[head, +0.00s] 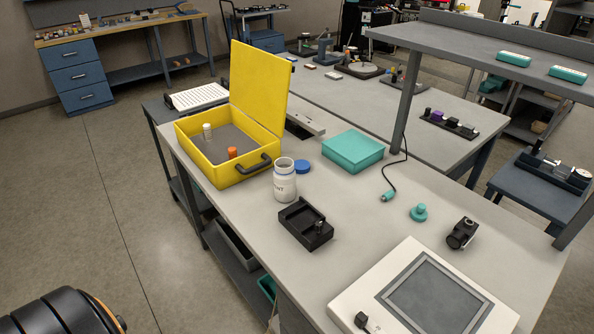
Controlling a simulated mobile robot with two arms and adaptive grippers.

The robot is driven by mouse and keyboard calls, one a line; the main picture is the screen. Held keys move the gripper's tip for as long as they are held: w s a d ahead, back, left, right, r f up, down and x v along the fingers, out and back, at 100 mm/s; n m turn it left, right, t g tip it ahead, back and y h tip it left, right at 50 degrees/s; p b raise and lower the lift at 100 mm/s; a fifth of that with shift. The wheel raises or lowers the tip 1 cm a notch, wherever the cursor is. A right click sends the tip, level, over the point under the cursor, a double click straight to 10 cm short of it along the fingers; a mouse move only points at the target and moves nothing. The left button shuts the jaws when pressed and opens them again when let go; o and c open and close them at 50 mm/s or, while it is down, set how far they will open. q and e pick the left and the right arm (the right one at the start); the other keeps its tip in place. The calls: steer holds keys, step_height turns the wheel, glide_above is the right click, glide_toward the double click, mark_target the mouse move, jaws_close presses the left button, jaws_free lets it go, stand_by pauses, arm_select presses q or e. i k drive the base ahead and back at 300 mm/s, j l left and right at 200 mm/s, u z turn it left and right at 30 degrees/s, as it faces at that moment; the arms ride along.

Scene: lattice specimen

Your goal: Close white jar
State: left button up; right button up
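The white jar (285,184) stands upright on the grey workbench, with dark lettering on its front. Its mouth is open and uncovered. A round blue lid (302,167) lies on the bench just behind and to the right of the jar. Whether the lid touches the jar cannot be told. Neither of my grippers shows in the head view.
An open yellow case (222,180) holding small bottles stands left of the jar. A black fixture (305,229) sits in front, a teal box (353,149) behind right. A white-framed screen panel (424,299) fills the near right bench (345,205). A grey raised shelf (480,45) overhangs the right.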

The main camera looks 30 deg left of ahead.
mark_target(284, 173)
steer(key=j+z, duration=0.15)
steer(key=j, duration=0.25)
steer(key=j+z, duration=0.15)
steer(key=j, duration=0.25)
steer(key=k+j+z, duration=0.15)
steer(key=j, duration=0.25)
steer(key=k+j+z, duration=0.15)
steer(key=j, duration=0.25)
steer(key=j+z, duration=0.2)
steer(key=j, duration=0.2)
steer(key=k+j+z, duration=0.15)
steer(key=j, duration=0.2)
steer(key=k+j+z, duration=0.15)
steer(key=j, duration=0.15)
